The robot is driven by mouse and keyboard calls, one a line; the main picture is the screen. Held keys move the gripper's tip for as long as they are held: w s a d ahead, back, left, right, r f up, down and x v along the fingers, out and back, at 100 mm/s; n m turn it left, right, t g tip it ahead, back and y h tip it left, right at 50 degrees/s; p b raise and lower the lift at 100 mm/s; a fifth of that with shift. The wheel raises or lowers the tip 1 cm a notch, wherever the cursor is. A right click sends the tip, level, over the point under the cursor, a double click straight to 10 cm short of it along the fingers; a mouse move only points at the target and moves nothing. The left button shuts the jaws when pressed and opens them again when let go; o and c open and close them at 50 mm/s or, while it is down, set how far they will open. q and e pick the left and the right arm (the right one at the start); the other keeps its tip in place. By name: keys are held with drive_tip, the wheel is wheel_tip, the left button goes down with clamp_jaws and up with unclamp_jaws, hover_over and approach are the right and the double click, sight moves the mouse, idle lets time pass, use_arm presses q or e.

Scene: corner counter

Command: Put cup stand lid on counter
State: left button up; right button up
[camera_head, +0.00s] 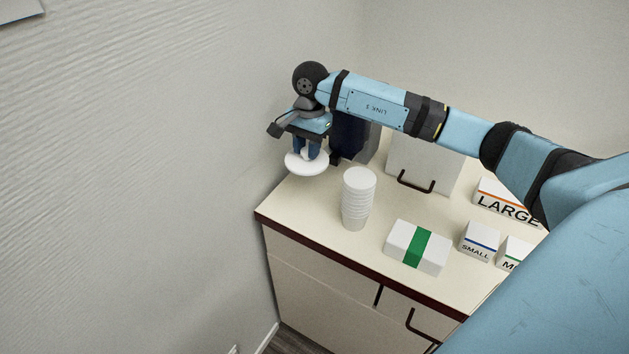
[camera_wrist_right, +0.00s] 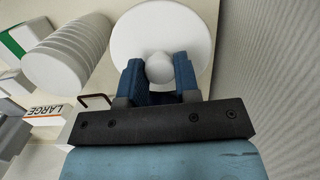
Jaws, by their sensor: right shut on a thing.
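The cup stand lid is a white round disc (camera_head: 306,165) with a ball-shaped knob. In the head view it hangs below my right gripper (camera_head: 307,150), near the left back corner of the counter (camera_head: 311,207). The right wrist view shows the lid (camera_wrist_right: 135,35) face on, with the blue fingers of my right gripper (camera_wrist_right: 158,75) shut on its knob. In the head view I cannot tell whether the lid's underside touches the counter. My left gripper is not in view.
A stack of white cups (camera_head: 356,200) stands right of the lid. Beyond it are a white box with a green band (camera_head: 417,248), a SMALL box (camera_head: 478,242) and a LARGE box (camera_head: 506,203). A dark object (camera_head: 349,135) stands behind the gripper. The wall is close on the left.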

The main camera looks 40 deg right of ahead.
wheel_tip(320, 180, down, 14)
drive_tip(key=shift+r+p, duration=0.1)
drive_tip(key=shift+p, duration=0.95)
drive_tip(key=o, duration=0.9)
drive_tip(key=shift+w+r, duration=0.1)
drive_tip(key=shift+r, duration=0.2)
drive_tip(key=r, duration=0.3)
drive_tip(key=d+r+b, duration=0.1)
drive_tip(key=r, duration=0.3)
drive_tip(key=r+b, duration=0.1)
drive_tip(key=r, duration=0.3)
drive_tip(key=shift+w+d+r, duration=0.15)
drive_tip(key=shift+w+r, duration=0.05)
drive_tip(key=shift+r, duration=0.05)
